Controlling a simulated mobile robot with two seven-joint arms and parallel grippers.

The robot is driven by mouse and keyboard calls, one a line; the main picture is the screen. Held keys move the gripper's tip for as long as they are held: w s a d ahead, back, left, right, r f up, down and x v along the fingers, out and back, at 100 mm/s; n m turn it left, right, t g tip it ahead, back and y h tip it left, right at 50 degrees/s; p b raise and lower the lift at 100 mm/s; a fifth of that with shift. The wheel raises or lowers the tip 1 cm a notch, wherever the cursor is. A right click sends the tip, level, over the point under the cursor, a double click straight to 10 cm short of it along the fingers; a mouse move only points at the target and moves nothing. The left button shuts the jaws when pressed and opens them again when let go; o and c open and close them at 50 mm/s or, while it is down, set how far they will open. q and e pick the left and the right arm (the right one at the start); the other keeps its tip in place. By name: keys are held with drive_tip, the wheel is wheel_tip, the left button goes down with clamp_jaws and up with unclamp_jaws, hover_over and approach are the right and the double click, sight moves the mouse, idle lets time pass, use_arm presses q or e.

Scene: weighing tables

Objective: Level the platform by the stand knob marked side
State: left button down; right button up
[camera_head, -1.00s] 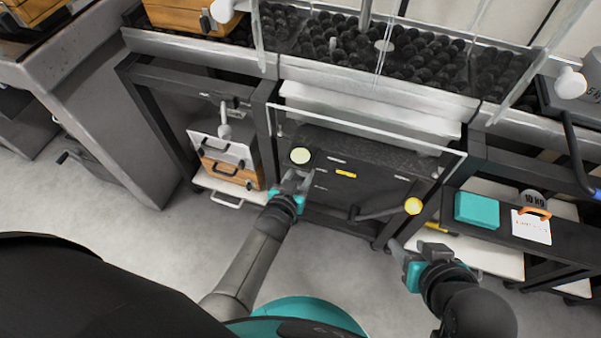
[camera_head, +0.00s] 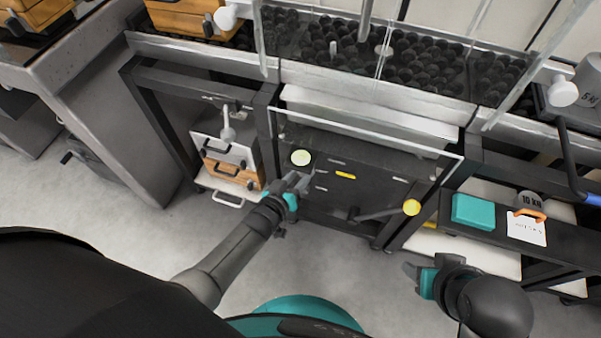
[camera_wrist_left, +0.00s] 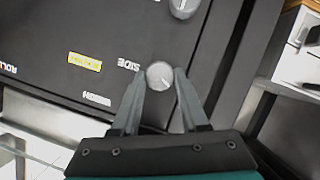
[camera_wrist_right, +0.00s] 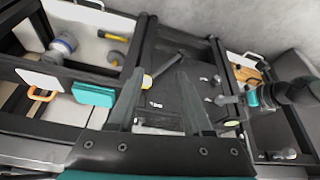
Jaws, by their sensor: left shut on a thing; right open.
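The knob marked SIDE (camera_wrist_left: 160,75) is a small round grey knob with a light pointer line, on the dark stand front. The printed word SIDE (camera_wrist_left: 128,65) is beside it. My left gripper (camera_wrist_left: 162,78) is shut on this knob, one finger on each side. In the head view my left gripper (camera_head: 303,182) is at the stand's dark front (camera_head: 330,195), hiding the knob. A round pale yellow-green dial (camera_head: 301,158) is just above it; its markings are too small to read. My right gripper (camera_head: 411,271) is open and empty, away from the stand.
A crank with a yellow ball handle (camera_head: 411,207) sticks out at the stand's lower right. A yellow label (camera_head: 345,175) is on its front. A teal box (camera_head: 474,211) lies on the right shelf; wooden drawers (camera_head: 232,172) are at left. The floor in front is clear.

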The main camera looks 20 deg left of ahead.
use_arm(q)
drive_tip(key=shift+a+f+n+h, duration=0.15)
drive_tip(key=shift+n+h, duration=0.25)
drive_tip(key=shift+n, duration=0.3)
use_arm(e)
drive_tip(key=shift+r, duration=0.4)
use_arm(q)
drive_tip(key=shift+c, duration=2.1)
unclamp_jaws()
use_arm(e)
drive_tip(key=shift+s+f, duration=0.15)
use_arm(q)
drive_tip(key=shift+s, duration=0.1)
